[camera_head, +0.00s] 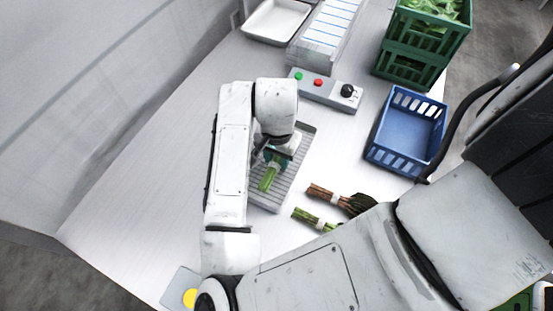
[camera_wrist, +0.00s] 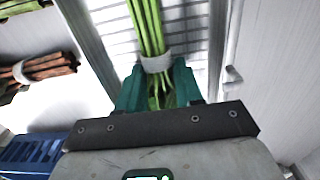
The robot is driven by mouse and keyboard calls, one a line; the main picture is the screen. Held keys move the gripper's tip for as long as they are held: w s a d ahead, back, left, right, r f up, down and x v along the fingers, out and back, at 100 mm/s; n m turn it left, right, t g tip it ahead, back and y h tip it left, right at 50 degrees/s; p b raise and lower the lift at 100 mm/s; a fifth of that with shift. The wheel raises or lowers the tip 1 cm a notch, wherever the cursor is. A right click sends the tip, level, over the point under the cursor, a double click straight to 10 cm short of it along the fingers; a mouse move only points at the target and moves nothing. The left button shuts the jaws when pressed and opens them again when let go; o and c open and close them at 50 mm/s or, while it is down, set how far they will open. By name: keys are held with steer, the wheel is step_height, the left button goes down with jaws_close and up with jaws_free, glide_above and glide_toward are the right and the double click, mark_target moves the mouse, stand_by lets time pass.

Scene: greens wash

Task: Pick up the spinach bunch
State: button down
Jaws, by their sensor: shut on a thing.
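The bunch I take as the spinach bunch (camera_head: 268,178) has pale green stems and a white band, and shows under my wrist in the head view. In the wrist view the bunch (camera_wrist: 148,25) runs up from between the teal fingers of my gripper (camera_wrist: 157,82). My gripper is shut on it close to the band. It is over the grey ribbed tray (camera_head: 302,143); I cannot tell whether it touches the ribs. Its leaves are not clearly visible.
A brown-stemmed bunch (camera_head: 322,192) and another green-stemmed bunch (camera_head: 312,219) lie right of the tray, partly behind my arm. A blue crate (camera_head: 372,151) stands further right. A button panel (camera_head: 325,91), green crates (camera_head: 403,68) and a white tray (camera_head: 250,31) are behind.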

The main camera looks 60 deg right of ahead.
steer(key=shift+r, duration=0.15)
steer(key=shift+r, duration=0.65)
steer(key=s+a+r+p, duration=0.2)
steer(key=s+r+p, duration=0.1)
steer(key=s+r, duration=0.2)
steer(key=s+a+r+p, duration=0.2)
steer(key=s+r+p, duration=0.1)
steer(key=s+r, duration=0.3)
steer(key=shift+s+a+r+p, duration=0.25)
steer(key=shift+s+a+p, duration=0.1)
steer(key=shift+s, duration=0.8)
